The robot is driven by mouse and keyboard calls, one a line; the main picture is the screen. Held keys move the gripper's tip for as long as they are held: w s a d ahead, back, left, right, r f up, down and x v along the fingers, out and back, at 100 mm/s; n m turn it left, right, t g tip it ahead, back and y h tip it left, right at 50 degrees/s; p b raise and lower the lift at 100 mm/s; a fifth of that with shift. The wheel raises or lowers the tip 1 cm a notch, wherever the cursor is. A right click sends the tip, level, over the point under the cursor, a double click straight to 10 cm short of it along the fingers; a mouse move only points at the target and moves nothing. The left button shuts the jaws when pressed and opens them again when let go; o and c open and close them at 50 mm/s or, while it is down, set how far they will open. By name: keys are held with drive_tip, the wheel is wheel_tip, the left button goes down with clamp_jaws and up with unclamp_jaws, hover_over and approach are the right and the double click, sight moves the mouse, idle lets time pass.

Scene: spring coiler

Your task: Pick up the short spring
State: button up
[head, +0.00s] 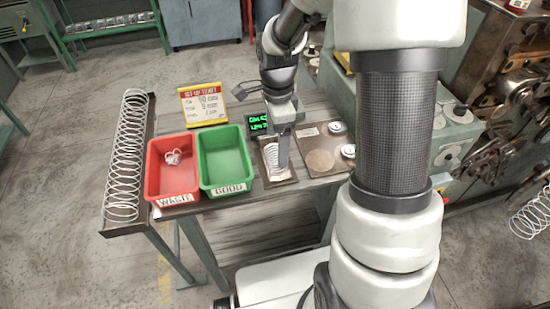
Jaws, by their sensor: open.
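A short, pale wire spring (271,154) lies in a small shallow tray (280,181) on the bench, right of the green bin. My gripper (283,163) points down at the right side of that spring, its fingertips low over the tray. The jaws are open, though the gap between them is hard to see from here. The gripper hides part of the spring and tray, and I cannot tell whether it touches the spring.
A red WASTE bin (160,191) holds a small tangled piece. A green GOOD bin (243,177) looks empty. A long spring (127,160) lies in a trough at left. A ticket sign (203,104), green display (257,123) and plate with round pieces (315,135) surround the tray. Machinery stands right.

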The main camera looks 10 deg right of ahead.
sight(275, 153)
drive_tip(key=f, duration=0.5)
drive_tip(key=shift+w+a+f, duration=0.15)
drive_tip(key=shift+w+f, duration=0.05)
drive_tip(key=shift+f, duration=0.1)
drive_tip(key=c, duration=1.2)
wheel_tip(275, 153, up, 10)
drive_tip(key=shift+r, duration=0.1)
drive_tip(key=shift+c, duration=0.2)
